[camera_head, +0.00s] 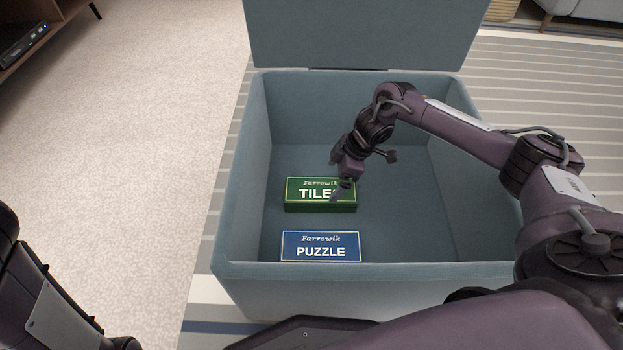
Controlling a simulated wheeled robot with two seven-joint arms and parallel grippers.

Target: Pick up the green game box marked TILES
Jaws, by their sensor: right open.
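The green game box marked TILES (310,194) lies inside a blue-grey storage chest, toward its left side. My right gripper (341,190) reaches down into the chest over the right end of the green box and hides the last letter of its label. The gripper is open. I cannot tell whether its fingers touch the box. My left arm shows at the lower left, but its gripper is out of view.
The open chest (236,235) has high walls around the boxes, and its raised lid (355,35) stands at the back. A blue box marked PUZZLE (320,246) lies just in front of the green box. The chest floor to the right is clear.

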